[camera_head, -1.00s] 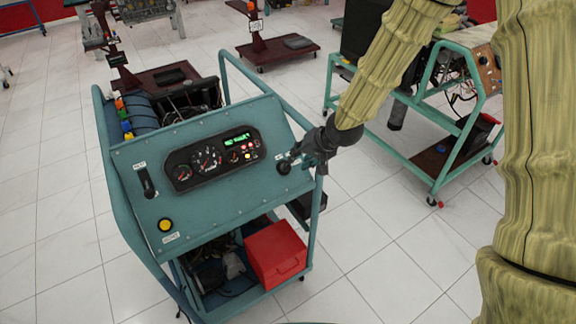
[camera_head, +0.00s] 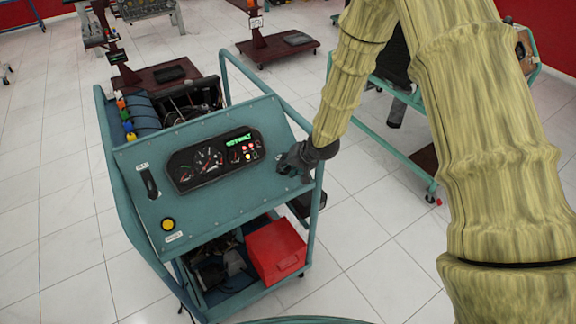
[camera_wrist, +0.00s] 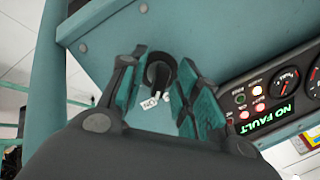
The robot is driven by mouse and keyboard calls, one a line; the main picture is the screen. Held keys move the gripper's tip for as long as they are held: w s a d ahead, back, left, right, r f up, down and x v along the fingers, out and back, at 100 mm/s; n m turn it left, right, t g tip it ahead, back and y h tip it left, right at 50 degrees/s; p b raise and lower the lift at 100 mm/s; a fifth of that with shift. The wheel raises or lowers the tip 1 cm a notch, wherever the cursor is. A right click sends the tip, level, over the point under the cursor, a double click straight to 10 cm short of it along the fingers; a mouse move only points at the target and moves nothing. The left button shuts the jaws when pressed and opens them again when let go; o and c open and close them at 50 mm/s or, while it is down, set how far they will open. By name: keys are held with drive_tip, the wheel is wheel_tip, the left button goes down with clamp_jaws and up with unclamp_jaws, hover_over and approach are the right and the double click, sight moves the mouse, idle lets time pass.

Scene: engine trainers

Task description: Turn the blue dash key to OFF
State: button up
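The blue-teal dash panel (camera_head: 215,205) slopes on the front of a wheeled engine trainer. Its key (camera_wrist: 158,74) shows in the wrist view as a black knob on a round dark base, with small white labels beside it, one reading ON. In the head view my gripper (camera_head: 297,161) is at the panel's right edge and mostly hides the key. Contact with the panel cannot be told.
A gauge cluster (camera_head: 215,160) with a green NO FAULT display sits left of my gripper. A black lever (camera_head: 149,183) and a yellow button (camera_head: 168,224) are farther left. A teal frame tube (camera_head: 314,205) runs close by the panel's right edge.

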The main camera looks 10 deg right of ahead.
drive_tip(key=shift+c, duration=0.4)
clamp_jaws()
drive_tip(key=shift+f, duration=0.1)
drive_tip(key=n+b, duration=0.1)
drive_tip(key=n, duration=0.2)
drive_tip(key=shift+n+h+b, duration=0.3)
drive_tip(key=shift+h, duration=0.1)
drive_tip(key=n+b, duration=0.2)
drive_tip(key=n, duration=0.2)
drive_tip(key=shift+n+h, duration=0.3)
drive_tip(key=shift+h, duration=0.1)
drive_tip(key=shift+o, duration=0.4)
unclamp_jaws()
